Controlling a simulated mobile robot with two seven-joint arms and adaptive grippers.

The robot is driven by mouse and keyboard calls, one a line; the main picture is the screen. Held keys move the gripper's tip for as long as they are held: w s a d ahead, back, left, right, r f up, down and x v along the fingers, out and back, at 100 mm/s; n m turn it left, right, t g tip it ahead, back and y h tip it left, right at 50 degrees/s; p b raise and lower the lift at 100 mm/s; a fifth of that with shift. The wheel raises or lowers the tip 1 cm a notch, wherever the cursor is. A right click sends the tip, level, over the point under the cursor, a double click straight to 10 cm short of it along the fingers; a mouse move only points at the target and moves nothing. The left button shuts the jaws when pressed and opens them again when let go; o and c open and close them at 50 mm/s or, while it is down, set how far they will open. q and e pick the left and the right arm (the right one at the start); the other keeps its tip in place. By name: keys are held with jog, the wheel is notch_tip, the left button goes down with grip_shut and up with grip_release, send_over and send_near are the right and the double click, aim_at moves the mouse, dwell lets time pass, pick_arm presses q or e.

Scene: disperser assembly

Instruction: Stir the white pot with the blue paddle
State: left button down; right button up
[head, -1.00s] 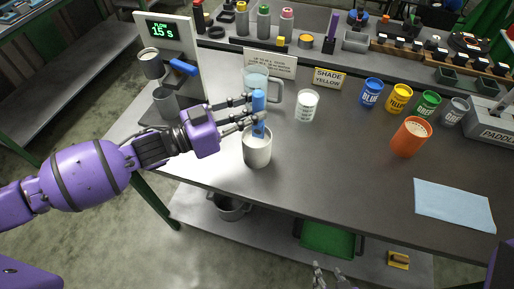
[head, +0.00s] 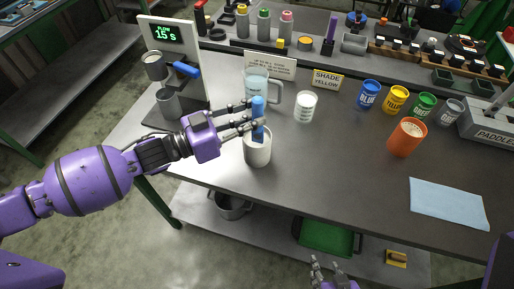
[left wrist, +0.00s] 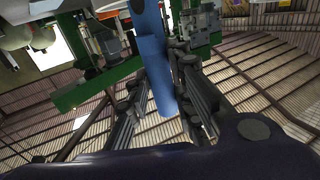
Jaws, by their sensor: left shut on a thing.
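The white pot (head: 257,150) stands upright near the table's front edge, left of centre in the head view. The blue paddle (head: 258,107) is held upright over it, and its lower end goes into the pot mouth. My left gripper (head: 254,117) is shut on the paddle's upper part, just above the pot rim. The left wrist view shows the blue paddle (left wrist: 154,65) between the fingers; the pot cannot be made out there. The paddle's tip is hidden inside the pot. My right gripper (head: 328,268) is low at the bottom edge, in front of the table, empty with fingers apart.
A clear jug (head: 256,86) stands close behind the paddle, and a white cup (head: 305,107) to its right. A flow stand (head: 172,70) is at left. An orange pot (head: 406,138), coloured cans and a blue cloth (head: 448,203) are at right. The table's middle is clear.

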pick_arm(q)
notch_tip(320, 180, up, 5)
jog(key=shift+r+p, duration=0.1)
jog(key=shift+p, duration=1.1)
notch_tip(320, 180, up, 5)
send_over(253, 101)
jog(key=shift+s+a+r+p, duration=0.1)
jog(key=shift+a+p, duration=0.15)
jog(key=shift+p, duration=0.15)
pick_arm(e)
jog(key=w+r+t, duration=0.1)
jog(key=w+r, duration=0.4)
jog(key=r, duration=0.1)
jog(key=shift+w+r+t, duration=0.15)
jog(key=shift+w+t, duration=0.05)
jog(key=shift+t, duration=0.1)
jog(key=shift+w+d, duration=0.15)
pick_arm(q)
notch_tip(253, 101, up, 4)
jog(key=shift+r, duration=0.1)
pick_arm(e)
jog(key=shift+r, duration=0.1)
jog(key=shift+a, duration=0.2)
